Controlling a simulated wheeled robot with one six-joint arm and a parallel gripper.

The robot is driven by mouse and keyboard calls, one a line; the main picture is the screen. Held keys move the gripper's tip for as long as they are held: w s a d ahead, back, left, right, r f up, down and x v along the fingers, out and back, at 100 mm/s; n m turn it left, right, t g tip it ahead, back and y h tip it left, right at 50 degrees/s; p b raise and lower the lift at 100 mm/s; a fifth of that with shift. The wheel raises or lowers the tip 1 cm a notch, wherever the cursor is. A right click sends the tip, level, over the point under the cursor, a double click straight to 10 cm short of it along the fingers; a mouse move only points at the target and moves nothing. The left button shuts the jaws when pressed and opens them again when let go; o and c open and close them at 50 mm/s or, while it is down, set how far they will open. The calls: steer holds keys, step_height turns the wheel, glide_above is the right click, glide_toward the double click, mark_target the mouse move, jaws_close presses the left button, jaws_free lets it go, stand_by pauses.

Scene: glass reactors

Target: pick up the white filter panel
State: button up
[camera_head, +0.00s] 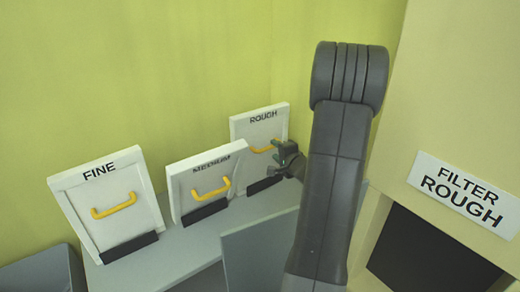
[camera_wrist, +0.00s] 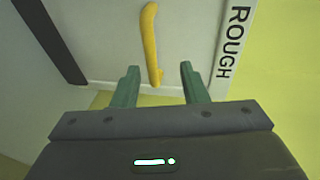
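Three white filter panels with yellow handles stand on a grey shelf: FINE (camera_head: 82,196), MEDIUM (camera_head: 190,180) and ROUGH (camera_head: 243,130). My gripper (camera_head: 284,152) is at the right side of the ROUGH panel, by its yellow handle (camera_head: 262,149). In the wrist view the ROUGH panel (camera_wrist: 190,25) fills the top, and its handle (camera_wrist: 151,45) lies just beyond and between the tips of my gripper (camera_wrist: 160,72). My arm hides the area right of the ROUGH panel.
Black holders, such as one under FINE (camera_head: 130,248), sit at the panels' feet on the grey shelf (camera_head: 185,250). A grey plate (camera_head: 255,250) rises in front. A cream cabinet labelled FILTER ROUGH (camera_head: 465,193) with a dark opening (camera_head: 425,255) stands at right. Yellow-green walls (camera_head: 130,70) close the back.

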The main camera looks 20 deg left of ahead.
mark_target(270, 148)
steer(key=w+a+f, duration=0.1)
steer(key=w+a+f+b, duration=0.1)
steer(key=w, duration=0.1)
steer(key=shift+a+f, duration=0.15)
steer(key=shift+a, duration=0.05)
steer(key=shift+w+a, duration=0.15)
steer(key=shift+w, duration=0.15)
steer(key=shift+c, duration=0.2)
jaws_close()
